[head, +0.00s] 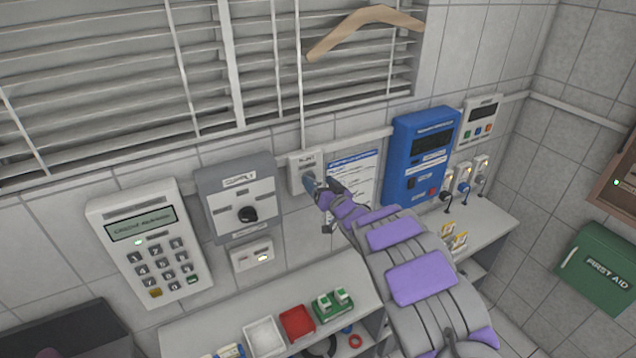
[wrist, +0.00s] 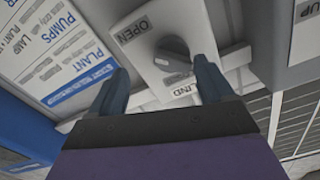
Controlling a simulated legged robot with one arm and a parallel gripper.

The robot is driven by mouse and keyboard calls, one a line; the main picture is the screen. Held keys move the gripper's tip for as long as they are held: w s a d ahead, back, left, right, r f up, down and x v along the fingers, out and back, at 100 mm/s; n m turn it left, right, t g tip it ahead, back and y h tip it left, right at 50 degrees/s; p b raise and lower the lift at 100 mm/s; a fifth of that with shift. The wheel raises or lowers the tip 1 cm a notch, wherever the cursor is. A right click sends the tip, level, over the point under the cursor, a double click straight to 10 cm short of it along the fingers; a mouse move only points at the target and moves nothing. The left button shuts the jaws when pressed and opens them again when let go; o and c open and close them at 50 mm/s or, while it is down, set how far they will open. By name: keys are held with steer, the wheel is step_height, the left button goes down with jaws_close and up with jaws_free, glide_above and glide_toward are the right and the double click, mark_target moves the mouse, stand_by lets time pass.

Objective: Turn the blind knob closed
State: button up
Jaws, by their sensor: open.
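The blind knob (wrist: 172,56) is a dark grey dial on a small white panel (wrist: 150,78), lettered OPEN near one end and BLIND, partly covered, near the other. In the head view the white panel (head: 296,172) sits on the wall below the blind, and the gripper largely hides the knob. My gripper (wrist: 162,66) is open, its two dark blue fingers pointing at the panel. In the wrist view the knob appears between the fingertips, closer to the right finger; I cannot tell whether they touch. The window blind (head: 95,92) has pale horizontal slats with dark gaps.
A grey SUPPLY box (head: 240,192) and a keypad unit (head: 146,240) are left of the panel. A printed sheet (head: 352,175) and a blue unit (head: 418,150) are right. A shelf (head: 225,322) with trays stands below. A wooden hanger (head: 365,30) hangs above.

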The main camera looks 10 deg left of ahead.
steer(key=shift+w, duration=0.15)
steer(key=shift+a+r, duration=0.1)
steer(key=shift+a, duration=0.3)
steer(key=shift+w+a+f, duration=0.1)
steer(key=shift+a+f, duration=0.05)
steer(key=shift+a, duration=0.4)
steer(key=shift+a+f, duration=0.1)
steer(key=shift+a, duration=0.65)
steer(key=shift+c, duration=0.9)
steer(key=shift+d, duration=0.6)
steer(key=shift+c, duration=1.4)
steer(key=shift+d, duration=0.25)
steer(key=shift+c, duration=0.8)
steer(key=shift+r, duration=0.1)
steer(key=shift+c, duration=0.8)
steer(key=shift+s+a, duration=0.15)
steer(key=shift+s, duration=0.05)
steer(key=shift+c, duration=1.3)
